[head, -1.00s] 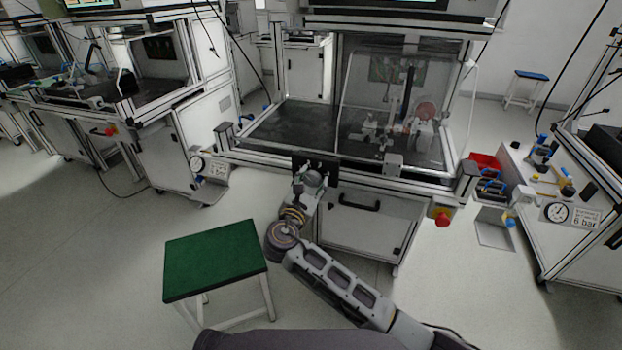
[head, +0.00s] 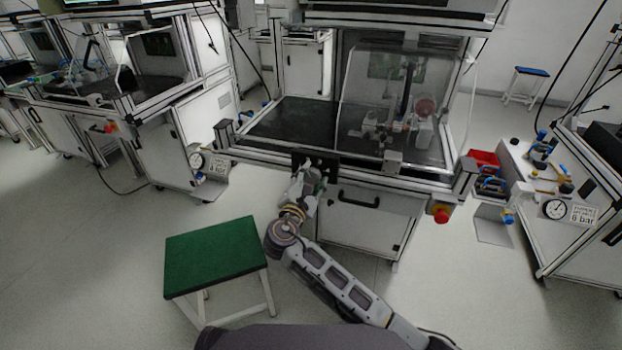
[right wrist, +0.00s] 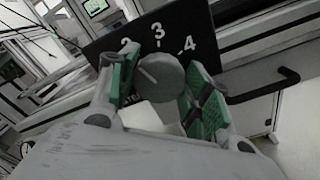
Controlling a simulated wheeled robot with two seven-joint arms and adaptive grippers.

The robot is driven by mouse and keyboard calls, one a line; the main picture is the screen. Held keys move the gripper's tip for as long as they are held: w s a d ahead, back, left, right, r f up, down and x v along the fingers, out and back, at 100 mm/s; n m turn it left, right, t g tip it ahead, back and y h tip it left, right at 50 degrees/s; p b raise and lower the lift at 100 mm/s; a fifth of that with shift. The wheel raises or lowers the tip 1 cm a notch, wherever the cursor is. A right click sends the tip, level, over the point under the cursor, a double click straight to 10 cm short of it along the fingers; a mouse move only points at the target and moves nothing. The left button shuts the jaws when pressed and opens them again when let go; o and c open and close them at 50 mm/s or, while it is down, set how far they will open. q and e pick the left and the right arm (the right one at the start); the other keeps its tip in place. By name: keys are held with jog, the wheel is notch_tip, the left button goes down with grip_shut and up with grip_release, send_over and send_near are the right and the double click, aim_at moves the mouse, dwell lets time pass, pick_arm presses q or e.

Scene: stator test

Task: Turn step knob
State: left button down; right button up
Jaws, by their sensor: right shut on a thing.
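The step knob (right wrist: 162,80) is a round grey dial with a white pointer line, in the right wrist view. It sits on a black panel (right wrist: 105,48) with the white numbers 2, 3 and 4 visible above it. The pointer line slants to the upper left, roughly toward the 2. My right gripper (right wrist: 164,82) has its green-padded fingers on both sides of the knob, shut on it. In the head view, the right gripper (head: 311,182) is at the black panel (head: 324,161) on the bench front and hides the knob. My left gripper is out of view.
The test bench has a clear guard (head: 390,110) above and a drawer handle (head: 358,199) below right of the panel. A red emergency button (head: 441,213) is at its right. A green-topped stool (head: 213,255) stands at the left, near my right arm.

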jog(key=o, duration=1)
jog(key=shift+o, duration=0.2)
jog(key=shift+r, duration=0.1)
notch_tip(320, 180, up, 9)
jog(key=shift+a+f, duration=0.15)
jog(key=shift+f, duration=0.05)
jog(key=shift+r, duration=0.6)
